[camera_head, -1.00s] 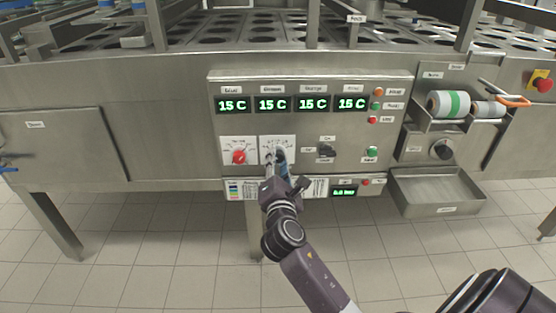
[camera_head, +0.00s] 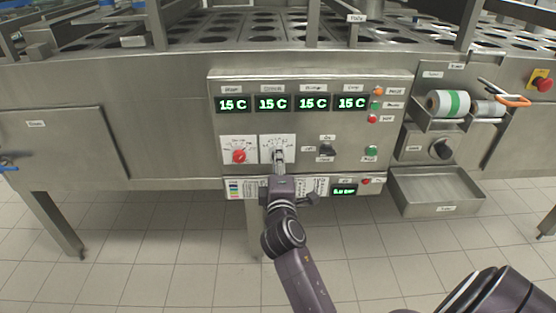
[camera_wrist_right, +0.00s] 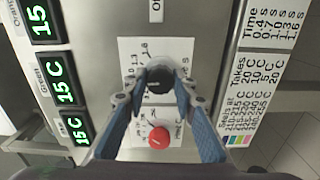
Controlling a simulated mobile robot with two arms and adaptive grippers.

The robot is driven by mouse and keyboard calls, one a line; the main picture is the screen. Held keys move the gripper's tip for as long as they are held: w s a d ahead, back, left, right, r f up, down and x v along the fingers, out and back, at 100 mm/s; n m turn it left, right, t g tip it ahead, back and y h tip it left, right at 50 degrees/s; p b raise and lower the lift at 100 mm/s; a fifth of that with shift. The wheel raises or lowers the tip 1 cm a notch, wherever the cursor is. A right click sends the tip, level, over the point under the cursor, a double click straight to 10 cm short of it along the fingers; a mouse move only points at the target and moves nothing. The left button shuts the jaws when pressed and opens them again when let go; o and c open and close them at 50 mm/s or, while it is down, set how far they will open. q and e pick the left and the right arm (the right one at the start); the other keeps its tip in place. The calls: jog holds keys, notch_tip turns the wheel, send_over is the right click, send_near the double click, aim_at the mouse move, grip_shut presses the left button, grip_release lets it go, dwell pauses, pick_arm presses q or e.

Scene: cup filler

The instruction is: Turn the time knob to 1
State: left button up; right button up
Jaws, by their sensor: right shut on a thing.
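A black knob (camera_wrist_right: 160,82) sits on a white dial plate with printed numbers (camera_wrist_right: 133,48), on the steel control panel. In the head view this dial plate (camera_head: 265,150) is the right one of a pair; its label and setting are too small to read for sure. My right gripper (camera_head: 278,156) points up at it from below and hides most of the knob. In the right wrist view the blue-padded fingers of my right gripper (camera_wrist_right: 160,88) are shut on the black knob, one on each side. My left gripper is not in view.
A red knob (camera_head: 239,156) on another dial is close by on the left. Green displays (camera_head: 272,104) are above, a black switch (camera_head: 327,149) and a green button (camera_head: 371,151) to the right. A steel tray (camera_head: 437,192) juts out at lower right.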

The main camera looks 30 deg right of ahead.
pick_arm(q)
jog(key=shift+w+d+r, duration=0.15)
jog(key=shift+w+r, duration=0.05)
pick_arm(e)
jog(key=shift+f+m, duration=0.1)
jog(key=shift+m, duration=0.5)
jog(key=o, duration=1.2)
jog(key=shift+c, duration=0.2)
